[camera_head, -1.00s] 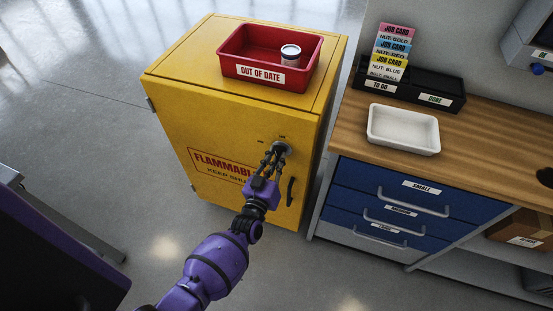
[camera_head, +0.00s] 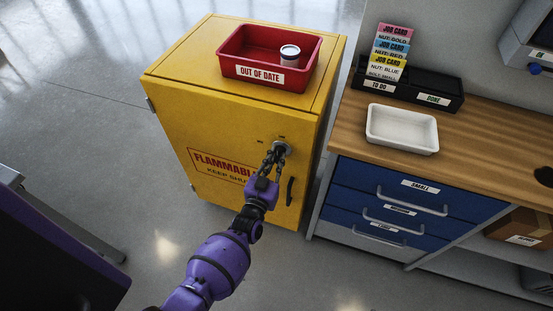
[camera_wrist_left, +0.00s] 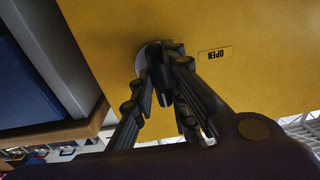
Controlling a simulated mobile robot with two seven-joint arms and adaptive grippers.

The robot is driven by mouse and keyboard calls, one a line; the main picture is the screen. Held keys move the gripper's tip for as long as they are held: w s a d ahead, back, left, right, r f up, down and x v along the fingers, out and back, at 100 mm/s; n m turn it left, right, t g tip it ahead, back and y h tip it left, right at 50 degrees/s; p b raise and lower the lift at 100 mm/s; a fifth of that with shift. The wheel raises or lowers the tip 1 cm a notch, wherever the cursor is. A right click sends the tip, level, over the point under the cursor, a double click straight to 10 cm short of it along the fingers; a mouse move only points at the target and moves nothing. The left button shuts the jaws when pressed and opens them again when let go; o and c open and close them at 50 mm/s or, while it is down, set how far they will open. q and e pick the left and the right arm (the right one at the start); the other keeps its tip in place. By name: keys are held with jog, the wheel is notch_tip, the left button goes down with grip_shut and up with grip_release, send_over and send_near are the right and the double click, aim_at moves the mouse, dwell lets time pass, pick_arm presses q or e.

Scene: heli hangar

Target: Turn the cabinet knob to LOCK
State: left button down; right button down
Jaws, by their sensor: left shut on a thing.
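The yellow cabinet (camera_head: 165,125) stands with its door facing me and a red flammable label on it. Its round grey knob (camera_head: 285,148) is at the upper right of the door. My left gripper (camera_head: 274,156) reaches up to the knob with its fingers closed on it. In the left wrist view the fingers (camera_wrist_left: 168,68) cover most of the knob, and its round grey plate (camera_wrist_left: 141,62) shows behind them. An OPEN label (camera_wrist_left: 215,53) appears upside down beside the knob there. The knob's exact angle is hidden by the fingers. My right gripper is not in view.
A red OUT OF DATE bin (camera_head: 232,69) holding a small white tub (camera_head: 290,55) sits on the cabinet. A black door handle (camera_head: 290,190) is below the knob. To the right, a wooden bench (camera_head: 350,133) carries a white tray (camera_head: 403,146) and stands above blue drawers (camera_head: 400,190).

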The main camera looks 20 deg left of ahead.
pick_arm(q)
jog(key=c, duration=1.7)
grip_release()
jog(key=s, duration=1.2)
jog(key=shift+a, duration=0.2)
jog(key=s+a+f+g+p, duration=0.1)
jog(key=s+g, duration=0.2)
jog(key=s, duration=0.5)
jog(key=s+f+g, duration=0.2)
jog(key=s+g, duration=0.1)
jog(key=s, duration=0.4)
jog(key=s+a+f+g+p, duration=0.1)
jog(key=s+f+g, duration=0.1)
jog(key=s, duration=0.6)
jog(key=shift+s+a+f+g+p, duration=0.15)
jog(key=shift+s+a+g+p, duration=0.2)
jog(key=shift+g, duration=0.35)
